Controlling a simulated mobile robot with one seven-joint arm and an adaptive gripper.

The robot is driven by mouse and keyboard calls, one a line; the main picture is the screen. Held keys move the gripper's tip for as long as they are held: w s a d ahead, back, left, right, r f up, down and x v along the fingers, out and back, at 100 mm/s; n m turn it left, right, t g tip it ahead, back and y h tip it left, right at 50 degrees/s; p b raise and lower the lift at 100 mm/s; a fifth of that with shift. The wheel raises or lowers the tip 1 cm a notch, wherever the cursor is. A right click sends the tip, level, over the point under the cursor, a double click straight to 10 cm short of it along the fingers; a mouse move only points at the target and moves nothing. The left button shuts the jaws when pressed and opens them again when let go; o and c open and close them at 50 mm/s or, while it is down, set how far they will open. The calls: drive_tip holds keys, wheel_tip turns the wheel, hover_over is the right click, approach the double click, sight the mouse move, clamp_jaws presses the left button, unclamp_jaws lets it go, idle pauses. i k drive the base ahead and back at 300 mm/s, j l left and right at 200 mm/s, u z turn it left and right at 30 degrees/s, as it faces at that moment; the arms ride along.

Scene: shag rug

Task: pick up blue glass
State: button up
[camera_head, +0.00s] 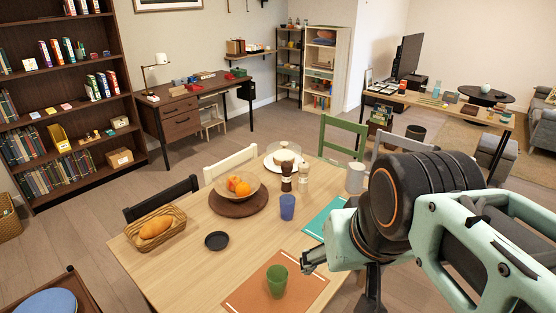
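The blue glass (287,207) stands upright on the wooden dining table (190,258), near the middle, to the right of the fruit bowl. My gripper (306,262) is at the lower right, over the edge of the orange placemat. It is apart from the blue glass, lower in the picture and slightly right of it. Its fingers look small and dark, and I cannot tell whether they are open or shut. No object shows in it.
A green glass (277,280) stands on the orange placemat (250,290), close to my gripper. A fruit bowl (239,186), dark pepper mill (286,177), white mug (355,177), black dish (216,240) and bread basket (155,235) stand around. Chairs line the table's far side.

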sight(287, 202)
drive_tip(key=i+l+u, duration=0.1)
drive_tip(key=i+l, duration=0.3)
drive_tip(key=i+l+u, duration=0.15)
drive_tip(key=i+l, duration=0.2)
drive_tip(key=l, duration=0.25)
